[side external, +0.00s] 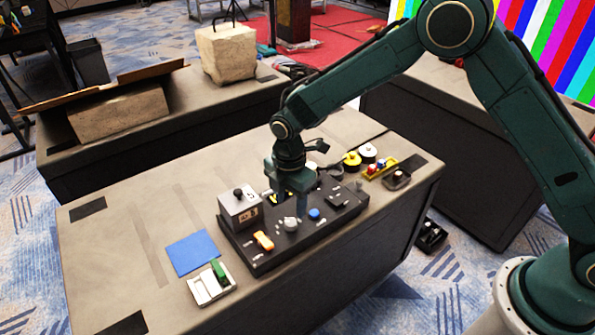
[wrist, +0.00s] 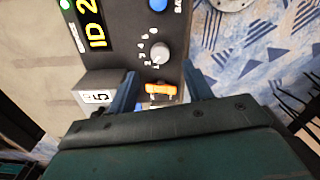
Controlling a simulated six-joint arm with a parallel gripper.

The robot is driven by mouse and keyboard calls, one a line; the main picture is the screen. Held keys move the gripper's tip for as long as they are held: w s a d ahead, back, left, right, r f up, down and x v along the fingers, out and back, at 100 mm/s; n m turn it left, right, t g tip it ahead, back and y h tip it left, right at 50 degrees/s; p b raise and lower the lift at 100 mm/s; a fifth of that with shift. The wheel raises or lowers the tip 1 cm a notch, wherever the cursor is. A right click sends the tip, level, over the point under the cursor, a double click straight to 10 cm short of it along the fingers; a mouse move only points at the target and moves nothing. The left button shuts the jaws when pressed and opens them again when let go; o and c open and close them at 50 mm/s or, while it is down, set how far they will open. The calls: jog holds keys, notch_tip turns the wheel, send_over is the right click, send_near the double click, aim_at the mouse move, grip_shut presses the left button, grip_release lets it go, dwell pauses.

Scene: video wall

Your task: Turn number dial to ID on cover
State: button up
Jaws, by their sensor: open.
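The black control panel (side external: 262,247) lies on the table. Its round grey-white number dial (side external: 290,223) also shows in the wrist view (wrist: 159,53), with small white marks around it. A yellow "ID 2" readout (wrist: 93,25) is on the panel, partly cut off by the frame's top edge. A grey box with a black knob (side external: 240,208) stands at the panel's left end; its dark-marked label (wrist: 97,97) is hard to read. My gripper (wrist: 160,68) is open and empty. In the wrist view its fingers flank the orange switch (wrist: 160,89), with the dial just beyond.
A blue button (side external: 314,214) sits right of the dial. A blue mat (side external: 193,252) and a white tray (side external: 211,285) with a green block lie left of the panel. Yellow and white spools and a yellow tray (side external: 381,166) stand behind right. The table's left part is clear.

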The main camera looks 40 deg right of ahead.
aim_at(291, 222)
jog(key=shift+f, duration=3.2)
jog(key=c, duration=1)
jog(key=shift+o, duration=0.2)
